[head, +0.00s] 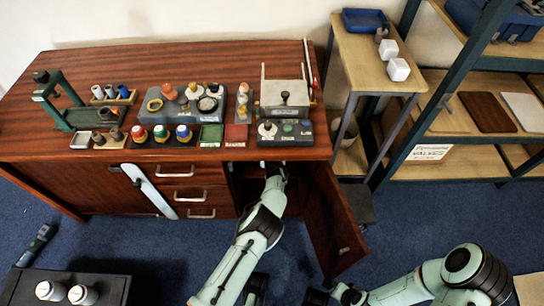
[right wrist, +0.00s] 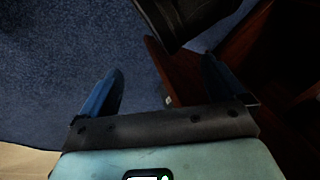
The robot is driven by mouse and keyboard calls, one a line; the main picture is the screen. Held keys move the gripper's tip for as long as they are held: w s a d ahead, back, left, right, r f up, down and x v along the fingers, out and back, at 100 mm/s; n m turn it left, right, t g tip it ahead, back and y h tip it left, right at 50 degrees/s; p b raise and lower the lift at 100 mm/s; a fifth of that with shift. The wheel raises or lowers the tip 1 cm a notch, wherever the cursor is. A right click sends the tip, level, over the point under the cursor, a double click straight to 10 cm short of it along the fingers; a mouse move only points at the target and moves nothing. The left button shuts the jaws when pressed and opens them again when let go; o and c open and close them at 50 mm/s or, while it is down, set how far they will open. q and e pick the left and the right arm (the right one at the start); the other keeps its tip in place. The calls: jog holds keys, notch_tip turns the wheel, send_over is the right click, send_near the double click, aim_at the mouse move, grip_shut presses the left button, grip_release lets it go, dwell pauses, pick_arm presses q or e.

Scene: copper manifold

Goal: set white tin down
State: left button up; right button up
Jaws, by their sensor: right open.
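Two white round tins, one (head: 50,290) beside the other (head: 83,294), stand on a dark box at the bottom left of the head view. I cannot tell whether either is the task's tin. My left gripper (head: 274,168) reaches into the open cabinet under the worktop. Its fingers and anything in them are hidden or too small to make out. My right gripper (head: 325,296) is low in the head view, in front of the cabinet door. In the right wrist view the right gripper (right wrist: 162,65) is open, with nothing between its fingers.
The open cabinet door (head: 338,225) juts out right of my left arm. The wooden worktop (head: 215,60) carries several pots, trays and a metal frame. A side stand (head: 360,60) holds two white blocks and a blue tray. Blue floor (head: 410,215) is clear on the right.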

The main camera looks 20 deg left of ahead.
pick_arm(q)
jog(key=p+v, duration=0.7)
jog(key=v, duration=0.3)
jog(key=shift+s+r+p, duration=0.25)
jog(key=shift+s+p, duration=0.1)
pick_arm(e)
jog(key=s+a+r+g+y, duration=0.1)
jog(key=s+a+r+g, duration=0.2)
jog(key=s+r, duration=0.6)
jog(key=shift+a+r+n, duration=0.25)
jog(key=shift+a+n, duration=0.05)
jog(key=shift+a, duration=0.45)
pick_arm(q)
jog(key=shift+d, duration=0.15)
pick_arm(e)
jog(key=shift+s, duration=0.1)
